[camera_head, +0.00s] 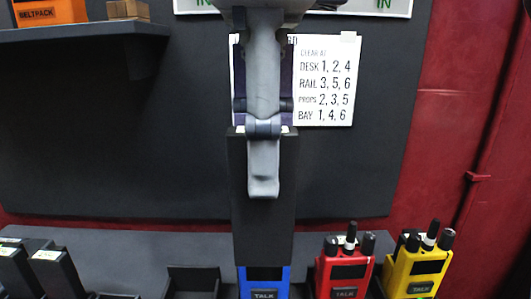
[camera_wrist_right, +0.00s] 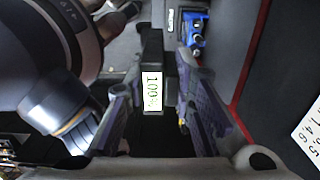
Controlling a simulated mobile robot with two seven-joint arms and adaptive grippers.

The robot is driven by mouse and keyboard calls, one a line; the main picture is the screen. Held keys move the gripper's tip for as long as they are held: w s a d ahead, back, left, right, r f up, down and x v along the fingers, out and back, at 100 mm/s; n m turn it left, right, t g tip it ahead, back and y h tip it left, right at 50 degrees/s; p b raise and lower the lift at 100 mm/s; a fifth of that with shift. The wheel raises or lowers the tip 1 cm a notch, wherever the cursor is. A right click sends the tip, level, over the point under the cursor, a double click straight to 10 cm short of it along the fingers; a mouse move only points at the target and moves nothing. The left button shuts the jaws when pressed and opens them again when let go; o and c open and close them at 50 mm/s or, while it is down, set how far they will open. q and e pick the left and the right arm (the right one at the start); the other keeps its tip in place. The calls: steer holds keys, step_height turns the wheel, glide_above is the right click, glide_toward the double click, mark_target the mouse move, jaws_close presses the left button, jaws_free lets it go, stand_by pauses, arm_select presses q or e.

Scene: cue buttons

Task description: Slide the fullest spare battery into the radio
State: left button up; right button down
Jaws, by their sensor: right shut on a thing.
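My right gripper (camera_head: 263,180) is shut on a long dark battery (camera_head: 263,222), held upright in the middle of the head view. In the right wrist view, the battery's end carries a white label reading 100% (camera_wrist_right: 153,92) between the purple fingers. The blue radio (camera_head: 264,284) stands directly below or behind the battery's lower end, which hides its top. The blue radio also shows in the right wrist view (camera_wrist_right: 195,40), beyond the battery. I cannot tell whether they touch. Two dark batteries (camera_head: 58,272) with pale labels stand at the lower left. My left gripper is not in view.
A red radio (camera_head: 344,268) and a yellow radio (camera_head: 417,268) stand right of the blue one. A dark empty holder (camera_head: 193,281) is on its left. A shelf (camera_head: 80,31) juts out at upper left. A printed sheet (camera_head: 325,90) hangs behind my gripper.

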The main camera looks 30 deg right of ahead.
steer(key=shift+w+d, duration=2.35)
steer(key=shift+w, duration=1.45)
step_height(320, 180, down, 9)
steer(key=shift+f, duration=0.15)
